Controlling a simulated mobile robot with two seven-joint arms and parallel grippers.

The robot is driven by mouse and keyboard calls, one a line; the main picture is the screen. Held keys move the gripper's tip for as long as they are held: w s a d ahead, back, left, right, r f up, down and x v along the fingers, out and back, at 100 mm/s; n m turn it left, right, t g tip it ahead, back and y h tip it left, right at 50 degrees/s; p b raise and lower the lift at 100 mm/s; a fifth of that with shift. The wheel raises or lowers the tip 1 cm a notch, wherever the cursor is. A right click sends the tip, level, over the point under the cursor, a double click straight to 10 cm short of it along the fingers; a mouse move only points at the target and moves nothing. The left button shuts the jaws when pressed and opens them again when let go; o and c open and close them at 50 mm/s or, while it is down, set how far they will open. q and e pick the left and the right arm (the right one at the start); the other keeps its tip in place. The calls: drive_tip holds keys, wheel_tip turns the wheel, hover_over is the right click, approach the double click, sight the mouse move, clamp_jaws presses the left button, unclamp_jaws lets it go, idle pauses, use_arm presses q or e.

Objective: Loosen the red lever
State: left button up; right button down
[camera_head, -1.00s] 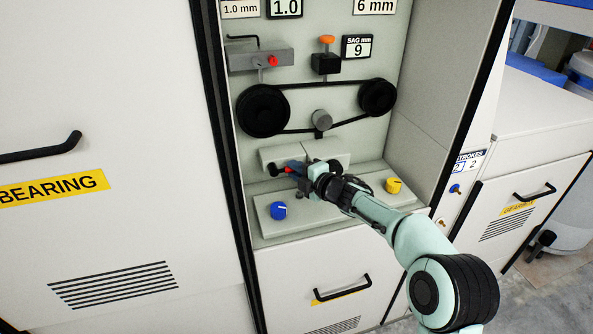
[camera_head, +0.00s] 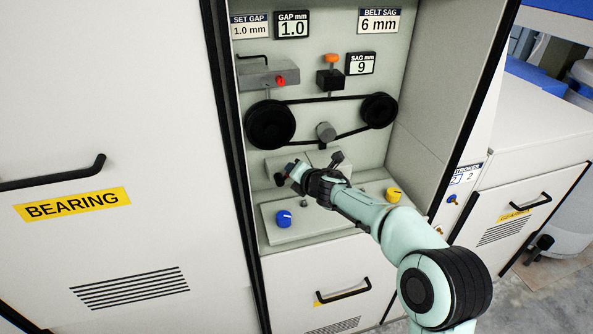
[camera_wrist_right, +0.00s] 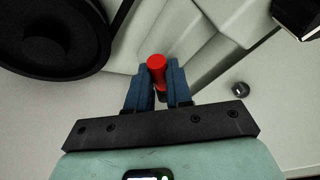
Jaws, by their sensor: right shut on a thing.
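The red lever (camera_wrist_right: 157,66) stands between the two blue fingers in the right wrist view. My right gripper (camera_head: 291,171) is shut on it at the lower part of the open machine bay. In the head view the fingers and wrist hide the lever. A small red knob (camera_head: 281,80) sits on a grey block (camera_head: 258,74) higher up, apart from the gripper. My left gripper is in neither view.
Two black pulleys (camera_head: 269,125) (camera_head: 379,110) with a belt are above the gripper, with a grey roller (camera_head: 325,131) between them. A blue knob (camera_head: 284,218) and a yellow knob (camera_head: 393,195) are on the ledge. The SAG display (camera_head: 360,64) reads 9. Bay walls flank the arm.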

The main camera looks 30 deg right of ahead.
drive_tip(key=shift+w+a+r+n+g+h+p, duration=0.2)
drive_tip(key=shift+a+r+n+h, duration=0.1)
drive_tip(key=shift+a+n+h, duration=0.6)
drive_tip(key=shift+w+a+r+n+g+h+p, duration=0.2)
drive_tip(key=shift+a+n+h, duration=0.45)
drive_tip(key=shift+n, duration=0.45)
drive_tip(key=shift+w+a+r+n+g+h, duration=0.15)
drive_tip(key=shift+a+r+n+h, duration=0.2)
drive_tip(key=shift+a+n+h, duration=0.45)
drive_tip(key=shift+d+n, duration=0.2)
drive_tip(key=shift+n, duration=0.1)
drive_tip(key=c, duration=1)
unclamp_jaws()
drive_tip(key=shift+c, duration=0.2)
drive_tip(key=b+v, duration=0.1)
drive_tip(key=v, duration=1.2)
drive_tip(key=shift+s+a, duration=0.15)
drive_tip(key=shift+s, duration=0.05)
